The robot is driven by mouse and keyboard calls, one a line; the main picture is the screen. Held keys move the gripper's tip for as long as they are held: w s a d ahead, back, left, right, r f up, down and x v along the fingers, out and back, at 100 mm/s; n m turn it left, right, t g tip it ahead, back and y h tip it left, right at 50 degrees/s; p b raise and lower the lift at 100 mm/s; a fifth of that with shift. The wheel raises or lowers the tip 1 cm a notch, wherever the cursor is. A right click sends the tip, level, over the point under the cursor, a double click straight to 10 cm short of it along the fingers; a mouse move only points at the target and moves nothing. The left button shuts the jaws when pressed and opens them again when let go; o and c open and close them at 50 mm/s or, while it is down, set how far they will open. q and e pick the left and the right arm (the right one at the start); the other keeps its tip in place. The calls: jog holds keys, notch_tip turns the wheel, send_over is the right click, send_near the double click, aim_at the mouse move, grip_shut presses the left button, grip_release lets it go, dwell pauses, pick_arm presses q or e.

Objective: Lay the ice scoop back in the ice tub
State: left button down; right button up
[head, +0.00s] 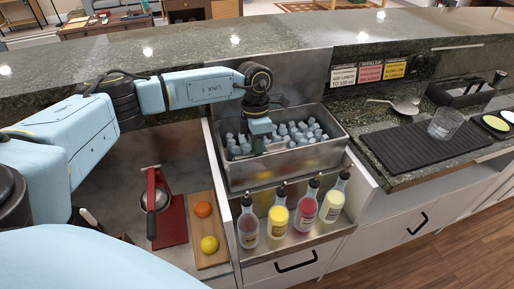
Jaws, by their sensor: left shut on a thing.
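The steel ice tub (237,175) stands in the middle of the view, filled with several pale bluish ice pieces (303,132). My left gripper (258,147) reaches down over the left part of the tub, its tips low among the ice. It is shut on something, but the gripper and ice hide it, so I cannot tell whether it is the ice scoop. A metal scoop- or ladle-like utensil (404,107) lies on the stone counter to the right of the tub. My right gripper is not in view.
Several pourer bottles (278,215) stand in a rack before the tub. A board (206,232) with an orange and a lemon, and a red press (171,215), lie left. A black mat (412,147) with a glass (445,123) is at right. A raised stone ledge (310,50) runs behind.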

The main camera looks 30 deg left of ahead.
pick_arm(q)
jog(key=shift+f, duration=0.35)
dwell(1.0)
jog(key=c, duration=1.3)
grip_release()
jog(key=shift+d, duration=0.1)
jog(key=shift+r, duration=0.2)
jog(key=v, duration=1.3)
